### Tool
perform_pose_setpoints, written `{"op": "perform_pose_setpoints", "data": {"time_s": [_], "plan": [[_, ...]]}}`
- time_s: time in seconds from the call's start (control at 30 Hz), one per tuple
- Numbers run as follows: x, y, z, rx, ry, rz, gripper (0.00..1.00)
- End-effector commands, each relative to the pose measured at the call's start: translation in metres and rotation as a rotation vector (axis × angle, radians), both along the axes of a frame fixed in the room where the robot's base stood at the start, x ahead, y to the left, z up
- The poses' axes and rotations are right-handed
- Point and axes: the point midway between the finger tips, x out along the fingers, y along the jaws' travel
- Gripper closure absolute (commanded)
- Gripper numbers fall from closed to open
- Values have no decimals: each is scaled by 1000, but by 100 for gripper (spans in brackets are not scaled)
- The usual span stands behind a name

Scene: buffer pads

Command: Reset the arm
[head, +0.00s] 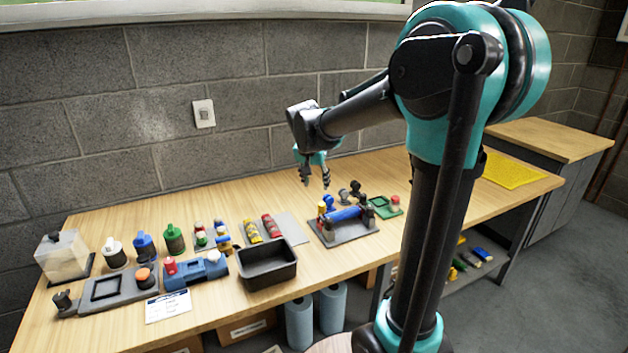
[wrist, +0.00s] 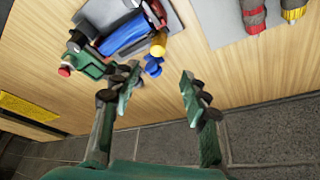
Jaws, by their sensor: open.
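My arm, teal and dark grey, rises at the right of the head view and reaches left over the workbench (head: 130,225). My gripper (head: 316,180) hangs above the back part of the bench, near the block wall, with its fingers pointing down. In the wrist view my gripper (wrist: 160,92) has its two fingers spread wide with nothing between them. Below and beyond the fingers lies bare wood and a grey stand with a blue roller (wrist: 124,35). The same blue roller (head: 345,214) shows on its stand in the head view, below and right of my gripper.
A black bin (head: 267,265) stands at the bench's front middle. Red and yellow bottles lie on a grey mat (head: 290,228). Several bottles and fixtures fill the left side. A green tray (head: 385,208) sits right of the roller stand. A yellow mat (head: 513,172) lies far right.

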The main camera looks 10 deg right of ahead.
Motion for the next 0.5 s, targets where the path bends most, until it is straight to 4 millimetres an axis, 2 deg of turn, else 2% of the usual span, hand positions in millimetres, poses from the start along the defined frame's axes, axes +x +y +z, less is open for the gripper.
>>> {"op": "perform_pose_setpoints", "data": {"time_s": [0.07,0.17,0.27,0.33,0.5], "plan": [[-7,-4,-4,1,3,9,55],[-31,-17,-18,3,13,50,55],[-73,-35,-42,7,25,125,55],[-108,-48,-63,9,32,189,55],[-189,-65,-112,13,33,335,55]]}}
